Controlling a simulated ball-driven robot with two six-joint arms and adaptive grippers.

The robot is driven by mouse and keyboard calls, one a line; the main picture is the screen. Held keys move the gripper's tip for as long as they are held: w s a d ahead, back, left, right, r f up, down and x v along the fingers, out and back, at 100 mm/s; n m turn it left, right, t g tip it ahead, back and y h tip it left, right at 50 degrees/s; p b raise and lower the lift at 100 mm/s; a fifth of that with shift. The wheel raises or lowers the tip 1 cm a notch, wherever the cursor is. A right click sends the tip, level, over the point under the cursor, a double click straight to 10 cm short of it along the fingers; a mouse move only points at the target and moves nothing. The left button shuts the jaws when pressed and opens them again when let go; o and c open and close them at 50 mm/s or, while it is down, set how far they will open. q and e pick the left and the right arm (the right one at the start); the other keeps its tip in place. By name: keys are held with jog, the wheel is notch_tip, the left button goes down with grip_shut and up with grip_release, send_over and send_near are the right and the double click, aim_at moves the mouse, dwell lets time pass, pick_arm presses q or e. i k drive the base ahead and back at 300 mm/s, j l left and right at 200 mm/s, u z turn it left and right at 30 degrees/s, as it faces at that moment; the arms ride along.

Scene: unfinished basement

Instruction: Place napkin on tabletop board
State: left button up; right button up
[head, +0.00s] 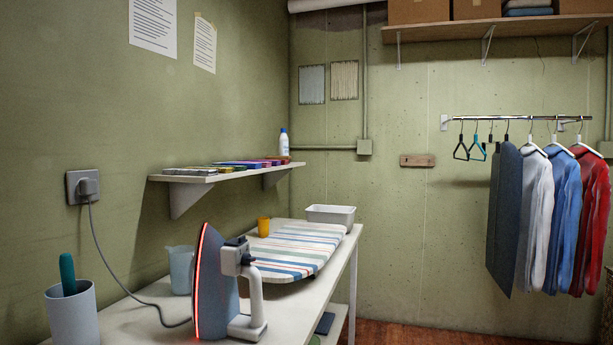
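The tabletop board (300,248) is a small ironing board with a striped cover, lying on the white table (150,310). No cloth shows on its visible top. Several flat, coloured pieces (238,165) lie in a row on the wall shelf (185,178); I cannot tell whether one is a napkin. A small dark blue flat item (325,323) lies on a lower shelf under the table, and I cannot tell what it is. Neither of my grippers is in view.
An iron (215,285) stands upright at the board's near end, its rim glowing red, its cord running to a wall socket (82,187). Nearby are a jug (181,270), a cup (72,315), an orange cup (263,226) and a white bin (331,214). Clothes (540,220) hang at right.

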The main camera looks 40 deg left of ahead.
aim_at(300, 239)
jog(key=i+l+u, duration=0.1)
jog(key=i+l, duration=0.2)
jog(key=i, duration=0.2)
jog(key=i+l, duration=0.3)
jog(key=i, duration=0.2)
jog(key=i+u, duration=0.25)
jog(key=u, duration=0.2)
jog(key=i+u, duration=0.25)
jog(key=u, duration=0.2)
jog(key=i+l+u, duration=0.1)
jog(key=i+u, duration=0.15)
jog(key=u, duration=0.15)
jog(key=i+l+u, duration=0.15)
jog(key=u, duration=0.3)
jog(key=i+l, duration=0.05)
